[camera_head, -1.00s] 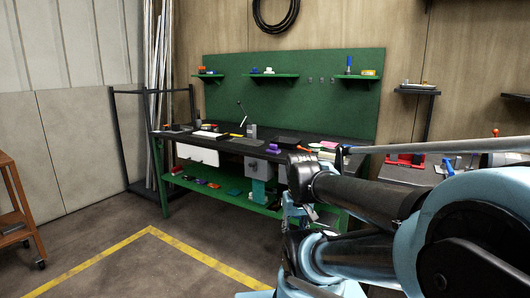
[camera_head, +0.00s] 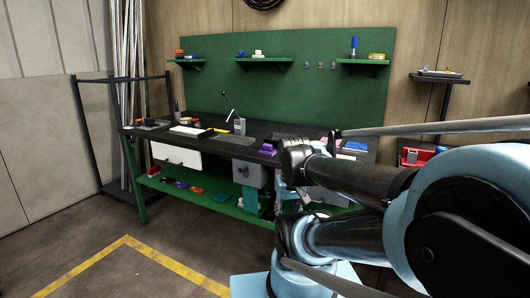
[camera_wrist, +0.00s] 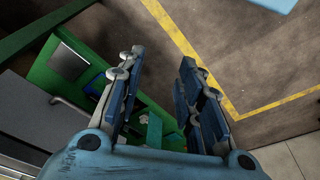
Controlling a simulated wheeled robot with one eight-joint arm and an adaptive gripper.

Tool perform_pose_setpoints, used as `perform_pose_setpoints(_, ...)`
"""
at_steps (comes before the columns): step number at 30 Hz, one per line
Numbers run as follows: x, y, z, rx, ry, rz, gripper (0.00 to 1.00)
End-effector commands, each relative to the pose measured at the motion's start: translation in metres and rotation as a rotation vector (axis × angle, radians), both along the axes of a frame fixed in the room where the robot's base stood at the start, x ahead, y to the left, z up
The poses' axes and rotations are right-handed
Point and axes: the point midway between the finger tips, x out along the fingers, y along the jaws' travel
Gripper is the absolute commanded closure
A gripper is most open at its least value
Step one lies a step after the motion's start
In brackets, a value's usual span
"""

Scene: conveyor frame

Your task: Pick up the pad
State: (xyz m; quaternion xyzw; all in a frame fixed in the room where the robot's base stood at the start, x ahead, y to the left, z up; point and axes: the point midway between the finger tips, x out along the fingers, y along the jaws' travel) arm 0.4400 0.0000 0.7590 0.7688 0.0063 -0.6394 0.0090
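My gripper (camera_wrist: 162,60) is open in the wrist view, its two blue-grey fingers apart with nothing between them. Below it are the floor and part of a green shelf. I cannot tell for sure which thing is the pad. A flat dark grey piece (camera_head: 150,125) lies on the left part of the black workbench top (camera_head: 215,140) in the head view. A dark square piece (camera_wrist: 68,62) lies on the green shelf in the wrist view. My arm hides the right part of the bench in the head view.
The workbench has a green back panel (camera_head: 300,95) and a lower green shelf (camera_head: 215,203) with several small flat items. A purple block (camera_head: 267,149) and a white keyboard-like item (camera_head: 188,131) are on top. Floor inside the yellow line (camera_head: 180,268) is clear.

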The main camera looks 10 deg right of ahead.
Motion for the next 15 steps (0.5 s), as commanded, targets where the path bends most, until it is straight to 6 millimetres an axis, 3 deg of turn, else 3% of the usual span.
perform_pose_setpoints(5, 0.000, 0.000, 0.000, 0.000, 0.000, 0.000, 0.67)
perform_pose_setpoints(9, -0.006, 0.000, 0.008, 0.007, -0.011, -0.020, 0.35)
perform_pose_setpoints(10, -0.004, 0.001, 0.011, 0.012, -0.011, -0.035, 0.31)
perform_pose_setpoints(15, 0.025, 0.002, 0.044, 0.072, -0.005, -0.212, 0.31)
